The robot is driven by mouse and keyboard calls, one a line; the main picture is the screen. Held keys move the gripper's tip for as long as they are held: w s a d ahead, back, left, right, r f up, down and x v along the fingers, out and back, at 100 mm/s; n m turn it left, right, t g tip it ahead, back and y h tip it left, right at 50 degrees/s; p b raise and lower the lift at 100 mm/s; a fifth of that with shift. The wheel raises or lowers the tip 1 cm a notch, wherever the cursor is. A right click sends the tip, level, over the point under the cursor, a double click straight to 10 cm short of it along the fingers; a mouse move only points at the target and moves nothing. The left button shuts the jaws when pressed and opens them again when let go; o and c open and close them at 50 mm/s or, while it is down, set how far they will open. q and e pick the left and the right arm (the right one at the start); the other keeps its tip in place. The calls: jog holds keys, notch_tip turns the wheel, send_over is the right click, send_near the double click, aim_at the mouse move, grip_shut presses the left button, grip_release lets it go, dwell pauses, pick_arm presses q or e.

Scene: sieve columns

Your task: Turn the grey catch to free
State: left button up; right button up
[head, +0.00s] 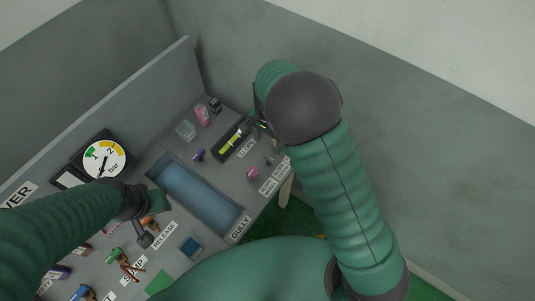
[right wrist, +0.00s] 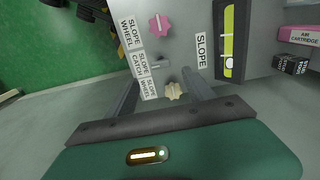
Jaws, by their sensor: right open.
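The grey catch (right wrist: 160,64) is a small grey lever beside the SLOPE CATCH label (right wrist: 141,65) in the right wrist view. It also shows small in the head view (head: 268,161). My right gripper (right wrist: 160,78) is open, its two fingers apart on either side of the catch's area. Nothing is between the fingers that I can tell as held; contact with the catch cannot be told. A pink wheel (right wrist: 158,25) and a cream wheel (right wrist: 174,91) flank the catch. My left gripper (head: 143,226) is over the panel near the RELEASE label; its jaws are unclear.
A yellow-green slope gauge (right wrist: 229,40) lies right of the catch, with a pink air cartridge box (right wrist: 302,37) beyond it. A blue gully trough (head: 200,190) crosses the panel. A dial gauge (head: 104,160) stands at the back left.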

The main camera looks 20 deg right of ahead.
aim_at(269, 157)
jog(key=f, duration=0.6)
jog(key=f+b, duration=0.1)
jog(key=f, duration=0.2)
jog(key=shift+w+d, duration=0.35)
jog(key=shift+d, duration=0.05)
jog(key=shift+s+f, duration=0.1)
jog(key=shift+f, duration=0.55)
jog(key=shift+a+f, duration=0.1)
jog(key=shift+a, duration=0.15)
jog(key=shift+d, duration=0.15)
grip_shut()
pick_arm(q)
jog(key=shift+w+d+f, duration=0.15)
jog(key=shift+w+f, duration=0.05)
jog(key=shift+f, duration=0.25)
jog(key=shift+w+d+f, duration=0.1)
jog(key=shift+w+f, duration=0.05)
jog(key=shift+f, duration=0.3)
